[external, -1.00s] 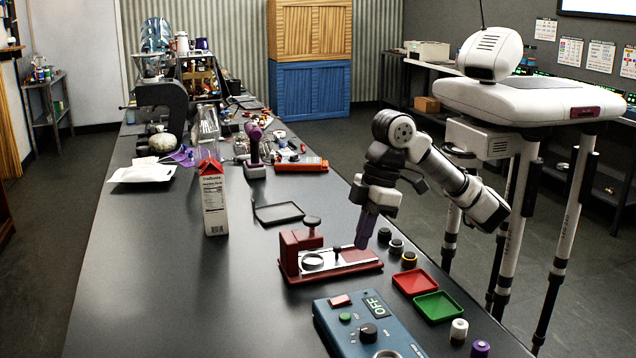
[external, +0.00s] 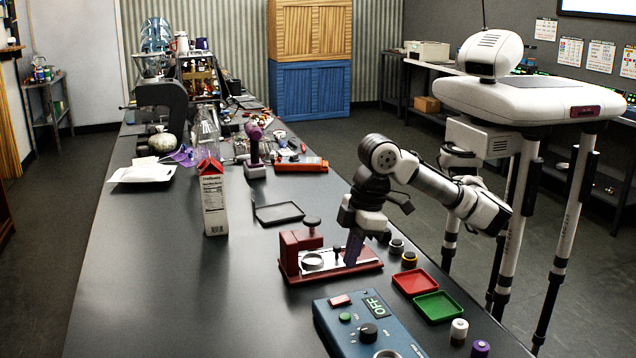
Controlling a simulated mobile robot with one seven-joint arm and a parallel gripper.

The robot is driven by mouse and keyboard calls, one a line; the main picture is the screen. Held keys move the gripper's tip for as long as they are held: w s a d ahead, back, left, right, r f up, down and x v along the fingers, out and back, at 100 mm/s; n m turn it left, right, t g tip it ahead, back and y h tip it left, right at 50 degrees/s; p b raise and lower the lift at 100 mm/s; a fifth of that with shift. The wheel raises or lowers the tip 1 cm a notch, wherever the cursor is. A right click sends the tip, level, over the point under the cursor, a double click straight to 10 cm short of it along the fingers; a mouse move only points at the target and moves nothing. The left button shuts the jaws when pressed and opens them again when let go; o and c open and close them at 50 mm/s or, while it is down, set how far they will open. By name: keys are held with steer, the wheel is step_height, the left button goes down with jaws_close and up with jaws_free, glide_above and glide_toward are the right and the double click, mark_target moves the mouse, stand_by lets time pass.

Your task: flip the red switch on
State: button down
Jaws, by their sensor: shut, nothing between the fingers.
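The blue control box (external: 366,330) lies at the front of the dark table in the external view. My gripper (external: 351,263) points down over the red-based fixture (external: 318,266), behind the box and apart from the switch. Its purple fingers are shut and hold nothing. I cannot tell whether the fingertips touch the fixture.
A carton (external: 213,200) and a black tray (external: 279,213) stand farther back. The table's left front is clear.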

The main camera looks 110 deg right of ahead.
mark_target(345, 297)
steer(key=x, duration=0.2)
steer(key=s+x, duration=0.1)
steer(key=x, duration=0.2)
steer(key=p+x, duration=0.1)
steer(key=x, duration=0.1)
steer(key=shift+s+f, duration=0.15)
steer(key=shift+f, duration=0.15)
steer(key=shift+s+d+f+t+b, duration=0.15)
steer(key=shift+f+t+b, duration=0.25)
steer(key=shift+f+b, duration=0.3)
steer(key=shift+r, duration=0.4)
steer(key=shift+p, duration=0.35)
steer(key=shift+w+r+p, duration=0.35)
steer(key=shift+w+p, duration=0.2)
steer(key=shift+p, duration=0.05)
steer(key=shift+w, duration=0.2)
